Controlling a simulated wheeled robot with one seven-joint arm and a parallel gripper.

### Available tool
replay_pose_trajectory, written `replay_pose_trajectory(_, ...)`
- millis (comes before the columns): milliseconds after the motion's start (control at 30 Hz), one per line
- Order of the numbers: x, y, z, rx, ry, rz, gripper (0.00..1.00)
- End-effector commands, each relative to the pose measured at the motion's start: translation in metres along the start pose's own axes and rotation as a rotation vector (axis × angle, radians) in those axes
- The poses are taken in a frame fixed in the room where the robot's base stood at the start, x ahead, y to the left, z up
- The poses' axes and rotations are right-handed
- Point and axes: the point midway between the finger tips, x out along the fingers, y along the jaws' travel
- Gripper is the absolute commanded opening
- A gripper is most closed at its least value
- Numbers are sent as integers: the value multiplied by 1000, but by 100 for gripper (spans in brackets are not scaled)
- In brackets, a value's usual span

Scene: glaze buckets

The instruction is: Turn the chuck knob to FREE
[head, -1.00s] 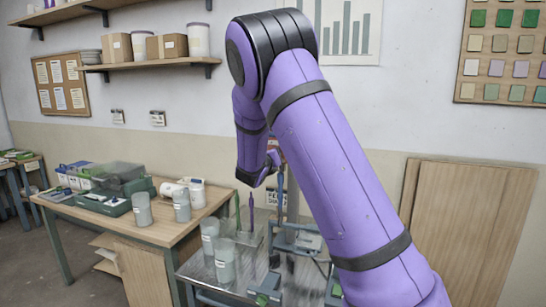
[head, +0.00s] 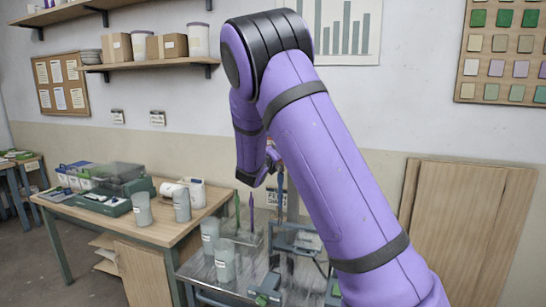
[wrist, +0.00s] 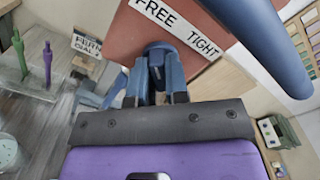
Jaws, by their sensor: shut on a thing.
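The chuck knob (wrist: 157,52) is a dark blue knob on a reddish-brown housing (wrist: 120,38) in the wrist view. A white label (wrist: 178,22) on the housing reads FREE on the left and TIGHT on the right. My gripper (wrist: 156,80) is shut on the knob, with one blue-grey finger on each side. I cannot tell which word the knob points to, as the fingers hide part of it. In the head view my arm hides the knob and most of the housing.
A metal table (head: 205,268) carries grey buckets (head: 225,262) and a stand with green and purple rods (head: 250,210). A thick blue bar (wrist: 265,45) passes close at the right of the wrist view. A wooden bench (head: 150,225) stands at the left.

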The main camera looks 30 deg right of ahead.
Motion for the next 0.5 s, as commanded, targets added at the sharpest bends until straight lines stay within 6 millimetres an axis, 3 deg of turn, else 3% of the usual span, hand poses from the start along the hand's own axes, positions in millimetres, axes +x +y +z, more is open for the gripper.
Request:
replay_pose_trajectory(167, -1, 1, 0, -2, 0, 2, 0)
replay_pose_trajectory(200, -1, 1, 0, -2, 0, 2, 19)
replay_pose_trajectory(300, 0, 1, 0, -1, 0, 2, 40)
replay_pose_trajectory(500, 0, 0, 0, -1, 0, 1, 40)
